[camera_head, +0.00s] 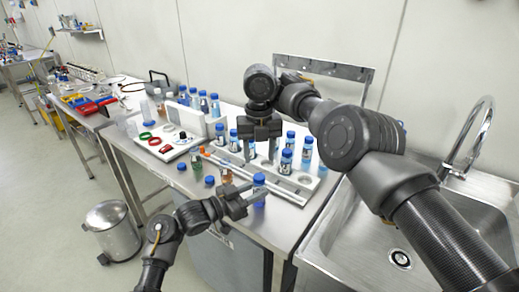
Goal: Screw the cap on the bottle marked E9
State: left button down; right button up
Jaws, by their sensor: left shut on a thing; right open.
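My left gripper (251,195) is shut on a small bottle (259,188) at the front of the steel table. This bottle has blue on top; whether that is a cap fully seated on it I cannot tell. Its label is too small to read, so I cannot tell whether it is E9. My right gripper (261,150) points down, open, above the middle of the table, behind and apart from the held bottle. Its fingers partly hide what stands below. A small blue cap-like piece (182,166) lies at the table's left front.
Several blue-capped bottles (286,160) stand around a pale rack (302,181). A white tray (168,148) with coloured rings is at left. A sink (360,235) with a tall tap (480,130) is at right. A metal bin (110,228) stands on the floor.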

aim_at(259, 176)
jog(key=shift+f, duration=3.45)
jog(key=shift+c, duration=0.4)
